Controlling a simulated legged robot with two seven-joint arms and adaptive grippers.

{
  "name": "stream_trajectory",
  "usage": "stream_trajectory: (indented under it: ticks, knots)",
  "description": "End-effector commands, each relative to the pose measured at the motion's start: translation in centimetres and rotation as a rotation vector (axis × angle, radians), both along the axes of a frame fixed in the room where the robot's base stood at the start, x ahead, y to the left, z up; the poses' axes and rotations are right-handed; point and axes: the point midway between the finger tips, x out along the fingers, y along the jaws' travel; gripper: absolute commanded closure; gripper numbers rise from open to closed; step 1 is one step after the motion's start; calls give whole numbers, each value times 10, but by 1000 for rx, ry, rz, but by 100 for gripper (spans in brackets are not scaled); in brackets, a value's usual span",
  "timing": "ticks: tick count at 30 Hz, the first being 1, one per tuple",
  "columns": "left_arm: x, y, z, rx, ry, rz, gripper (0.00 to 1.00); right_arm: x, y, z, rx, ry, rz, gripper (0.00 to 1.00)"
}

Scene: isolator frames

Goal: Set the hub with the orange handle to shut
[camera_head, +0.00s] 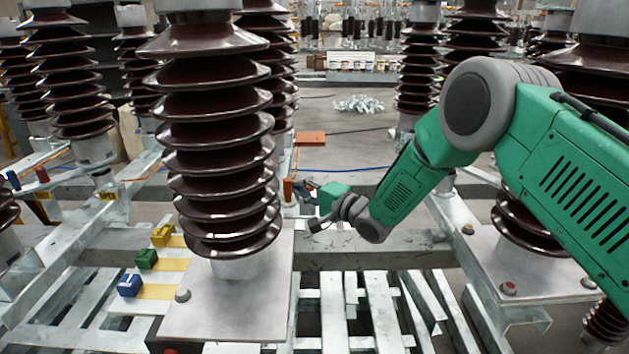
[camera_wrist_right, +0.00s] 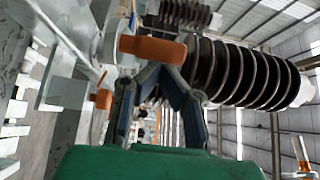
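The orange handle (camera_head: 288,190) stands upright behind and right of the large central insulator in the head view. In the wrist view an orange cylindrical handle (camera_wrist_right: 152,48) lies across the picture just beyond my fingertips, beside a pale metal part. Its hub is mostly hidden, so its setting cannot be read. My right gripper (camera_head: 307,188) reaches in from the right, with its fingers close to the orange handle. In the wrist view its fingertips (camera_wrist_right: 160,69) come together at the handle's lower edge. I cannot tell whether they touch it. My left gripper is not in view.
A brown ribbed insulator (camera_head: 220,130) stands close left of the gripper. Yellow (camera_head: 162,236), green (camera_head: 146,258) and blue (camera_head: 130,285) blocks sit at left. An orange plate (camera_head: 310,138) lies behind. A second, smaller orange part (camera_wrist_right: 104,99) shows in the wrist view.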

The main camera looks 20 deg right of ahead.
Motion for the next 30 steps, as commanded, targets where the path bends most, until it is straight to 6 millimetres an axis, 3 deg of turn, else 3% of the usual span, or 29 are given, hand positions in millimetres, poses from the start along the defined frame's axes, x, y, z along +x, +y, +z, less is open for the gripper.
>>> stream_trajectory:
  ticks: [3, 12, 30]
  knots:
    - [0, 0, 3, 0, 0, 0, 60, -4, 22, 1, 1, 0, 6, 100]
    - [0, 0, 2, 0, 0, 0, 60, -5, 58, -1, 2, 1, 5, 100]
    - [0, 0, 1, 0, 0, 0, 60, -3, 68, -1, 0, 0, 3, 100]
